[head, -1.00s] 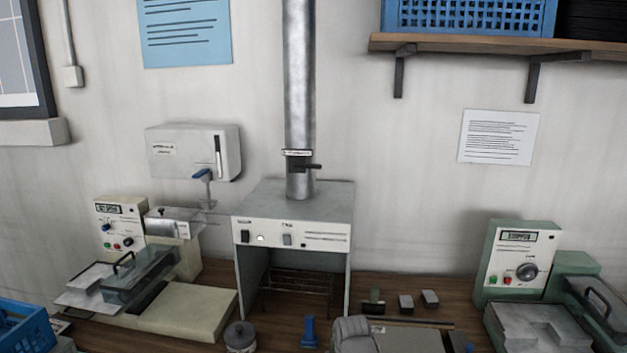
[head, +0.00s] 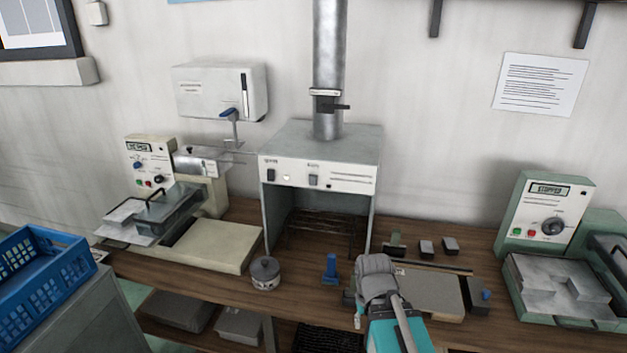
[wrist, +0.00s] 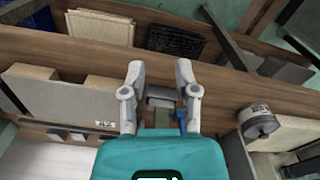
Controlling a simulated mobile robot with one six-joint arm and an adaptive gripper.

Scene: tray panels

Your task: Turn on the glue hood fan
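The glue hood (head: 335,141) is a grey metal box with an open front, standing on the wooden bench under a metal duct (head: 328,70). Its white front panel (head: 350,179) carries a dark rocker switch (head: 271,174) at the left, a small round white lamp (head: 288,177) and a grey switch (head: 313,181). The panel labels are too small to read. My gripper (head: 375,268) is in front of and below the hood, over the bench's front part. In the wrist view my gripper (wrist: 162,88) is open, its two fingers apart with nothing held between them. The hood is not clear in the wrist view.
A lidded pot (head: 265,274), a blue-handled tool (head: 331,268) and a board (head: 430,290) lie near my gripper. A blue crate (head: 45,280) is front left.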

